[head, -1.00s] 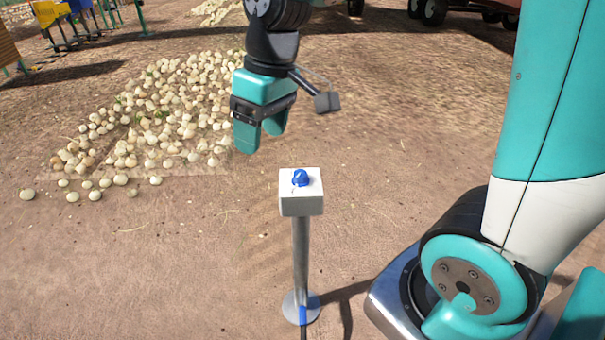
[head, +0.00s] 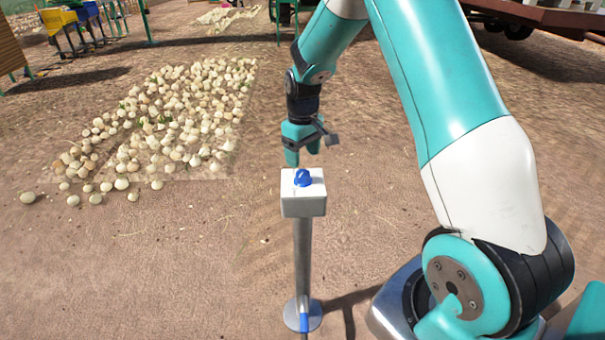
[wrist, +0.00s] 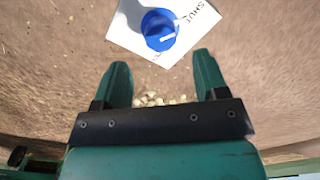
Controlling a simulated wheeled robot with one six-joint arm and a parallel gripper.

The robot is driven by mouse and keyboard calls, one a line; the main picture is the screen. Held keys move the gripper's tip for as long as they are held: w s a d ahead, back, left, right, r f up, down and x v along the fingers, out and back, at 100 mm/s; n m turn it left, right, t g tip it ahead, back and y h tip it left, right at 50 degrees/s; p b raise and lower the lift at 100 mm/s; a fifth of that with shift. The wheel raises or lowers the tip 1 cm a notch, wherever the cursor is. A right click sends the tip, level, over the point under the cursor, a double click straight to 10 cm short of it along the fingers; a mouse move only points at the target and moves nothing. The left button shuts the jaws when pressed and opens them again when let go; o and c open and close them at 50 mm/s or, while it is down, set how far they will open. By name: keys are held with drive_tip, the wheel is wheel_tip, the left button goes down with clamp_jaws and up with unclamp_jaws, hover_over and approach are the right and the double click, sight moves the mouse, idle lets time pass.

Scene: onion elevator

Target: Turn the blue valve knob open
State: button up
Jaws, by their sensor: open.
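The blue valve knob (head: 302,178) sits on top of a white box (head: 303,205) on a grey metal post. In the wrist view the knob (wrist: 159,29) is round with a white pointer line aimed toward the printed word SHUT on the box top (wrist: 130,36). My gripper (head: 302,158) is open and empty, with its fingers pointing down. In the head view it shows just above and behind the knob. In the wrist view the open fingers (wrist: 163,75) are apart from the knob, which lies beyond their tips.
A large pile of onions (head: 165,120) lies on the ground at the left. Yellow and blue bins (head: 62,20) stand at the far left. A red trailer (head: 540,15) is at the back right. The ground around the post is clear.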

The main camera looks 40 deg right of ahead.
sight(303, 173)
wheel_tip(303, 173, down, 6)
drive_tip(key=shift+f, duration=0.25)
drive_tip(key=shift+c, duration=0.3)
drive_tip(key=c, duration=0.9)
